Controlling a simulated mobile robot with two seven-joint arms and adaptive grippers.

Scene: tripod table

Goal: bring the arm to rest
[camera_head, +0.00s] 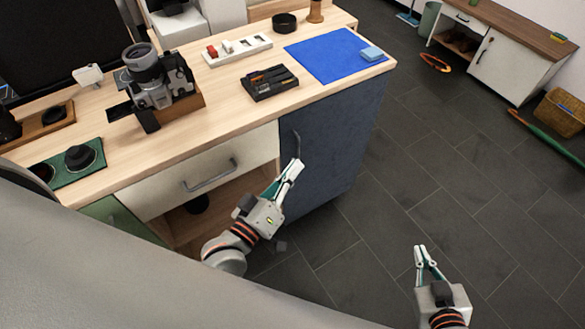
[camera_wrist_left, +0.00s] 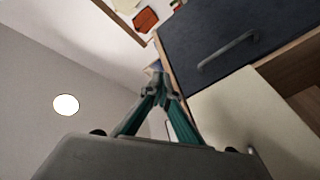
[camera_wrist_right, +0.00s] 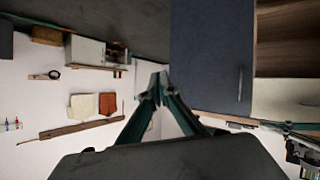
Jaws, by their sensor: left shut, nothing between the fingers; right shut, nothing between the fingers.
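My left gripper (camera_head: 291,170) is in front of the desk in the head view, beside the dark blue cabinet door (camera_head: 330,145). Its fingers are together with nothing between them, and they also meet in the left wrist view (camera_wrist_left: 157,75). My right gripper (camera_head: 420,250) is over the dark floor at the lower right of the head view, apart from the desk. Its fingers close to a point in the right wrist view (camera_wrist_right: 157,85) and hold nothing.
The wooden desk (camera_head: 230,115) bears a camera (camera_head: 150,80) on a stand, a black tray (camera_head: 270,84), a blue mat (camera_head: 325,58) and a green mat (camera_head: 90,170). A drawer with a handle (camera_head: 210,176) faces my left arm. Open tiled floor (camera_head: 440,190) lies right of the desk.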

